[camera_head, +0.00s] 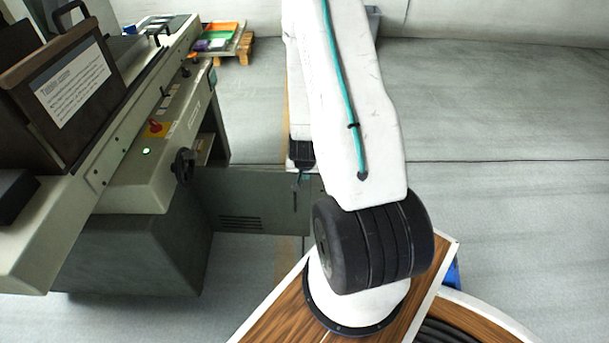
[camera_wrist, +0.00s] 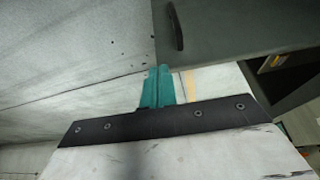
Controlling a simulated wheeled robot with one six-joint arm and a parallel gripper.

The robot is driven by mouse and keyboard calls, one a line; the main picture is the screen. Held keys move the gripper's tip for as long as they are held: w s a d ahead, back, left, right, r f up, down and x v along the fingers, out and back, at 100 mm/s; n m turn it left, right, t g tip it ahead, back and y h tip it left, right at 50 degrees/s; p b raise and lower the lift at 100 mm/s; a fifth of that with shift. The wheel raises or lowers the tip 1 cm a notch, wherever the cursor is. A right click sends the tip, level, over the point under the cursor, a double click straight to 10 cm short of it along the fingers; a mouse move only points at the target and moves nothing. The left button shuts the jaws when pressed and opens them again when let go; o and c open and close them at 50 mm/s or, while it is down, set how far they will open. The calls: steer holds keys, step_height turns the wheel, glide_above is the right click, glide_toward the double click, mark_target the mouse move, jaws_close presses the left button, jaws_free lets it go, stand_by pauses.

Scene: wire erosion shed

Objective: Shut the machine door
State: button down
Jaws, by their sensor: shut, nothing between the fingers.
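The machine door (camera_head: 250,205) is a grey-green panel with vent slots low on it. It stands open, swung out to the right from the machine's lower cabinet (camera_head: 140,245). In the wrist view the door (camera_wrist: 235,30) fills the upper right, with a dark handle (camera_wrist: 175,26) near its free edge. My gripper (camera_head: 298,182) is at the door's free edge, partly hidden behind my arm. In the wrist view its teal fingers (camera_wrist: 158,74) are shut and empty, just below the door's corner in the picture. I cannot tell whether they touch it.
The machine bed carries a dark framed panel with a white label (camera_head: 75,85). A control front has a red knob (camera_head: 156,127) and a handwheel (camera_head: 184,165). A pallet with coloured trays (camera_head: 220,40) stands behind. The grey floor at the right is clear.

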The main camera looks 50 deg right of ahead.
steer(key=w+d+f, duration=0.4)
steer(key=d+f, duration=0.2)
steer(key=f, duration=0.2)
steer(key=shift+w, duration=0.1)
